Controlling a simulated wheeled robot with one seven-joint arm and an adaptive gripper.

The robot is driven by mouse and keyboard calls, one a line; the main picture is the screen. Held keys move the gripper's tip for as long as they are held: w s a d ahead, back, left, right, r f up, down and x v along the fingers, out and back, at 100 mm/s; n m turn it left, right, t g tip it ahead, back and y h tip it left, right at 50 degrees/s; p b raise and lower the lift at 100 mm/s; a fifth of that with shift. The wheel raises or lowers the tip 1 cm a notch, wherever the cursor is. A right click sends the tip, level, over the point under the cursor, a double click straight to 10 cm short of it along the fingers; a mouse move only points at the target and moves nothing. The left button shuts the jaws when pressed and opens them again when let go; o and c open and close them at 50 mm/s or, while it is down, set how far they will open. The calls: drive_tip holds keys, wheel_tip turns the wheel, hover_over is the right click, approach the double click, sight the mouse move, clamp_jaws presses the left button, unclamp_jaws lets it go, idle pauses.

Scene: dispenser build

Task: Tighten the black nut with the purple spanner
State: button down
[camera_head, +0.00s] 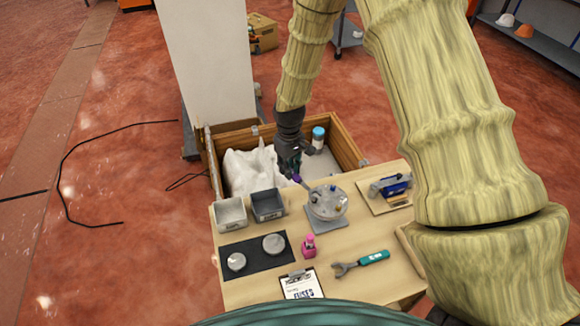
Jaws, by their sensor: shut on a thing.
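My gripper (289,165) points down over the back edge of the wooden table. It is shut on the purple spanner (297,179), of which only a small purple part shows. The spanner's end lies at the upper left rim of a round grey assembly (327,203). This assembly sits on a grey square plate and has several small parts on top. The black nut cannot be made out at this size. Whether the spanner's jaw is around a nut, beside it or apart from it, I cannot tell.
The table holds a light bin (231,214), a dark bin (267,205), a black mat (257,258) with two discs, a pink bottle (309,246), a teal-handled spanner (373,257), a clipboard (301,284) and a blue tool (396,186). A wooden crate (345,146) stands behind.

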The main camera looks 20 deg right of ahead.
drive_tip(key=shift+f+b, duration=0.55)
drive_tip(key=shift+f, duration=0.6)
idle(0.7)
drive_tip(key=shift+d, duration=0.15)
drive_tip(key=shift+w+d+m, duration=0.15)
drive_tip(key=shift+d+m, duration=0.4)
drive_tip(key=shift+w+d+m, duration=0.15)
drive_tip(key=shift+d+m, duration=0.35)
drive_tip(key=shift+m, duration=0.05)
drive_tip(key=shift+d, duration=0.1)
idle(0.3)
drive_tip(key=shift+d+m+p, duration=0.45)
drive_tip(key=shift+d+m, duration=0.65)
drive_tip(key=shift+m, duration=0.1)
drive_tip(key=shift+d, duration=0.1)
